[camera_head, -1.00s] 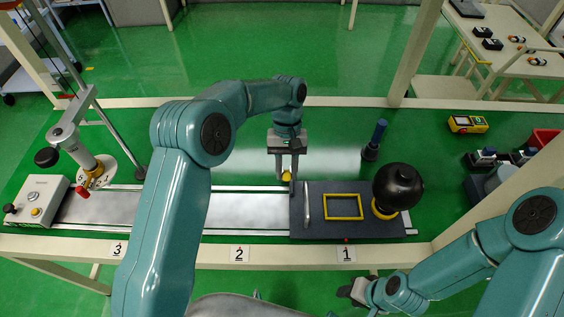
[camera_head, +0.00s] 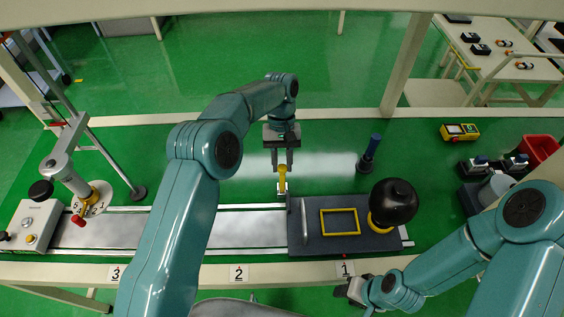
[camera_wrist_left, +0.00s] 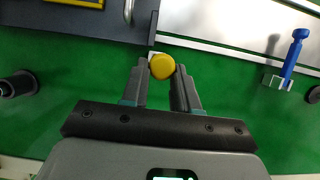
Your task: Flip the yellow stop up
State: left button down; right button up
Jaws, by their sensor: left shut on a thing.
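The yellow stop (camera_head: 283,183) stands at the far edge of the rail, just left of the dark plate, and shows as a short upright yellow post. In the left wrist view its round yellow head (camera_wrist_left: 162,66) sits between the fingertips. My left gripper (camera_head: 282,166) points down over it and is shut on its top. The lower part of the stop is partly hidden in the left wrist view. My right gripper (camera_head: 352,290) hangs near the table's front edge, small and dark; its jaws are not clear.
The dark plate (camera_head: 378,239) carries a handle, a yellow frame (camera_head: 340,222) and a black ball (camera_head: 393,202). A blue-topped post (camera_head: 370,153) stands behind it. A control box (camera_head: 33,226) and a stand with a red-tipped tool (camera_head: 78,219) are at left.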

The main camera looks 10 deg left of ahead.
pick_arm(q)
jog(key=shift+w+a+f, duration=0.1)
jog(key=shift+w+f, duration=0.05)
jog(key=shift+f, duration=0.15)
jog(key=c, duration=1.1)
grip_release()
jog(key=shift+o, duration=1.1)
jog(key=shift+w, duration=0.1)
jog(key=shift+r, duration=0.45)
notch_tip(320, 180, up, 19)
jog(key=p, duration=0.5)
jog(key=shift+p, duration=0.4)
